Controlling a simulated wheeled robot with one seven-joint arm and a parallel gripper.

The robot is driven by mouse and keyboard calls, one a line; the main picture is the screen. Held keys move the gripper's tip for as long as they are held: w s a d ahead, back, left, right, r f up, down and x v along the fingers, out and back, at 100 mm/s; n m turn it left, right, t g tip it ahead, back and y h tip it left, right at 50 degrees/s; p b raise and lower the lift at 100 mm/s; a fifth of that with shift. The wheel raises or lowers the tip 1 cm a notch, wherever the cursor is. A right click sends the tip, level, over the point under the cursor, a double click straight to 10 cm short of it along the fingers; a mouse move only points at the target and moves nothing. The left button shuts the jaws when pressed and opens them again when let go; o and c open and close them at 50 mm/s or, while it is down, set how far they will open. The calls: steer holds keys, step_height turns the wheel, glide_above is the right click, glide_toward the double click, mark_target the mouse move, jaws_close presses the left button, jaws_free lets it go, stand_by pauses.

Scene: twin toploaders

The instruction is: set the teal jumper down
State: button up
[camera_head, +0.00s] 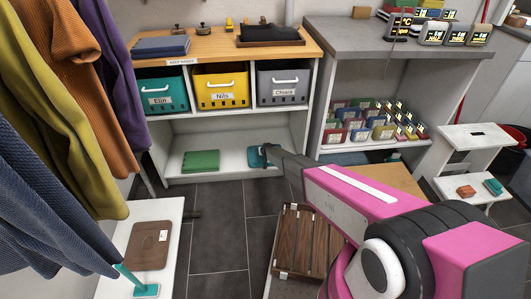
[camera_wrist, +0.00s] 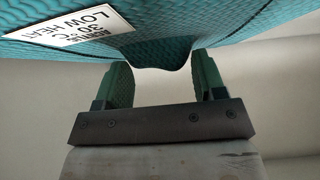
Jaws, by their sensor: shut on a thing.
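My gripper (camera_head: 265,150) reaches into the lower open bay of the wooden-topped cabinet at the back. It is shut on the teal jumper (camera_head: 255,157), which shows as a small teal patch at the right of that bay. In the wrist view the jumper (camera_wrist: 230,22) is ribbed teal knit with a white care label (camera_wrist: 75,28). A fold of it hangs between the two fingers (camera_wrist: 163,72). My arm hides part of the jumper in the head view. I cannot tell whether it touches the shelf board (camera_head: 228,168).
A green folded cloth (camera_head: 201,160) lies left on the same shelf. Teal (camera_head: 162,96), yellow (camera_head: 221,90) and grey (camera_head: 283,86) named bins stand above. Hanging clothes (camera_head: 60,90) fill the left. A slatted wooden crate (camera_head: 303,245) is on the floor. Bare shelf lies between cloth and jumper.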

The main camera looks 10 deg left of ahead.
steer(key=o, duration=1.2)
steer(key=shift+f, duration=0.1)
steer(key=v, duration=1.2)
steer(key=s+d+r+m+g+h, duration=0.15)
steer(key=s+d+r, duration=0.25)
steer(key=d+r, duration=0.55)
steer(key=s+d+r+m+g+h, duration=0.15)
steer(key=s+d+r, duration=0.4)
steer(key=d, duration=0.75)
steer(key=s+d+r+g, duration=0.2)
steer(key=s+d+r, duration=0.6)
steer(key=s, duration=0.3)
steer(key=s+d+r+g, duration=0.3)
steer(key=s+d+r, duration=0.5)
steer(key=s+d, duration=0.2)
steer(key=shift+s+r+m+g, duration=0.2)
steer(key=shift+s+m+g, duration=0.1)
steer(key=shift+s, duration=0.45)
steer(key=shift+d, duration=0.15)
